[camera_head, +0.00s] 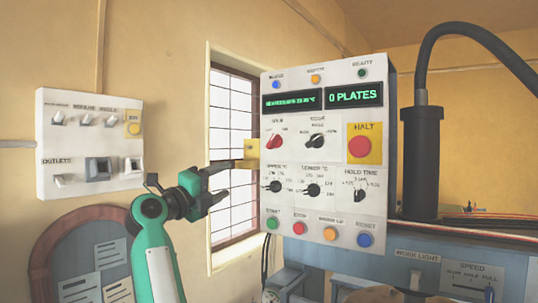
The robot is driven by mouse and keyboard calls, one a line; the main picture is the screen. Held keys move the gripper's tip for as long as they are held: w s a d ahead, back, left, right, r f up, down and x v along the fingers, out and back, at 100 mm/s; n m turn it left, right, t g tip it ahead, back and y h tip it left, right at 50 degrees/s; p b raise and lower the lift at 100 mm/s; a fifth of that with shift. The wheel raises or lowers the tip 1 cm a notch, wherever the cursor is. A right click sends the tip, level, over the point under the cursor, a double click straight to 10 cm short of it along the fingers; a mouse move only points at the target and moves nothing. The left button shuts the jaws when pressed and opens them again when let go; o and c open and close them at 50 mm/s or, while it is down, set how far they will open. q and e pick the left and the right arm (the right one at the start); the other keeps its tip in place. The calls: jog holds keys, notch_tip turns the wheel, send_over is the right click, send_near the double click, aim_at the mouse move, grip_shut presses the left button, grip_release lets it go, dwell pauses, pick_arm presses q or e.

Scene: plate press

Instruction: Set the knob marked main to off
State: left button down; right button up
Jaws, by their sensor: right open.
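The knob marked main is the red knob (274,142) at the upper left of the control panel (321,215), under the lit displays. Its handle slants up to the right; its small position labels are too blurred to read.
A black mode knob (315,141) and a red HALT button (359,146) sit right of the red knob. Several black knobs and coloured buttons are below. A white switch box (90,143) hangs on the left wall. A black cylinder (421,160) stands right of the panel.

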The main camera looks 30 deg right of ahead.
aim_at(271, 141)
jog(key=s+r+m+y, duration=0.2)
jog(key=s+r+y, duration=0.1)
jog(key=s+r, duration=0.55)
jog(key=p+x, duration=0.1)
jog(key=x, duration=0.3)
jog(key=w+r+p+x, duration=0.1)
jog(key=p+x, duration=0.1)
jog(key=x, duration=0.3)
jog(key=p+x, duration=0.2)
jog(key=x, duration=0.2)
jog(key=shift+w+r, duration=0.25)
jog(key=shift+w+d+f+p, duration=0.1)
jog(key=shift+w+d+p, duration=0.05)
jog(key=shift+d+p, duration=0.2)
jog(key=c, duration=1)
